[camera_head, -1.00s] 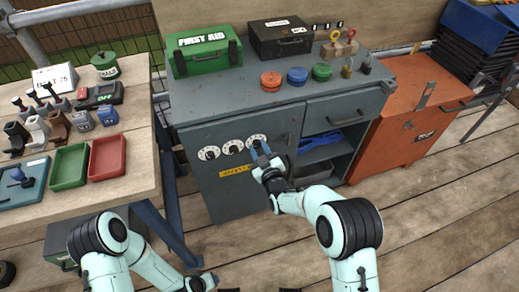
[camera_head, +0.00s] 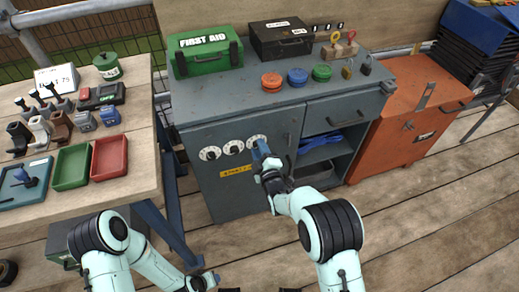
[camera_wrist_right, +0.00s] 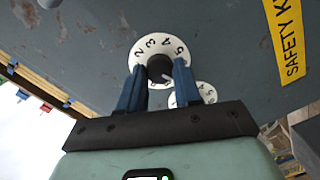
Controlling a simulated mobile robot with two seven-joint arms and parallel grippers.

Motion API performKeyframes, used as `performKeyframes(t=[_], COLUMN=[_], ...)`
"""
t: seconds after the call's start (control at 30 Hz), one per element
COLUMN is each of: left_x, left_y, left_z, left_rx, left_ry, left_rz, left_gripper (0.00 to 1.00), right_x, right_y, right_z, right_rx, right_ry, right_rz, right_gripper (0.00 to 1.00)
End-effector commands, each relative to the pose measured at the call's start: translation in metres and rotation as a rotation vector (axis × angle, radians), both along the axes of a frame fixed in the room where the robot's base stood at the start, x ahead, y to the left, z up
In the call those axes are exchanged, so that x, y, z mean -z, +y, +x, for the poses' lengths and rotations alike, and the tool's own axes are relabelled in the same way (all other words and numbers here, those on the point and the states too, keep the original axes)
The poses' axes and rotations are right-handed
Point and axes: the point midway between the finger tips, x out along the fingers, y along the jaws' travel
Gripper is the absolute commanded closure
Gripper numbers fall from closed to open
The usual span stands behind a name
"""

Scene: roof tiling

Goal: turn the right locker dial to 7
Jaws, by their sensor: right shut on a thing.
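The right locker dial (camera_head: 256,140) is the rightmost of three white dials with dark knobs on the grey cabinet door. My right gripper (camera_head: 261,150) is at this dial and partly covers it. In the right wrist view, its blue fingers (camera_wrist_right: 158,84) are on both sides of the dark knob (camera_wrist_right: 160,68), shut on it. The numbers 2, 3, 4 and 5 show on the white ring. I cannot tell which number is set. My left gripper (camera_head: 203,281) is low at the bottom of the picture, away from the cabinet; its jaws are too small to read.
The middle dial (camera_head: 233,147) and left dial (camera_head: 210,153) are beside it, above a yellow label (camera_head: 238,170). An open shelf (camera_head: 318,155) lies right of the door. A wooden workbench (camera_head: 130,175) with trays stands left. The floor in front is clear.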

Motion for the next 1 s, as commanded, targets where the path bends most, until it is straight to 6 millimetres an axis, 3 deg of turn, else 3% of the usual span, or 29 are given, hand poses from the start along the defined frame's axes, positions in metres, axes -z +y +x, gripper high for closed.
performKeyframes(t=[0.53,0.57,0.6,1.0], left_x=[-0.0003,-0.0003,-0.0003,-0.0019], left_y=[-0.0004,-0.0004,-0.0004,-0.0010], left_z=[-0.0009,-0.0009,-0.0009,-0.0020], left_rx=[0.001,0.001,0.001,0.002], left_ry=[0.003,0.003,0.003,0.005], left_rz=[-0.001,-0.001,-0.001,-0.002], left_gripper=[0.57,0.57,0.57,0.57], right_x=[-0.0004,-0.0004,-0.0004,-0.0008], right_y=[0.0007,0.0007,0.0007,-0.0012], right_z=[-0.0001,-0.0001,-0.0001,-0.0046], right_rx=[-0.001,-0.001,-0.001,0.000], right_ry=[-0.008,-0.008,-0.008,-0.006], right_rz=[-0.022,-0.022,-0.021,-0.021], right_gripper=[0.97,0.57,0.44,0.41])
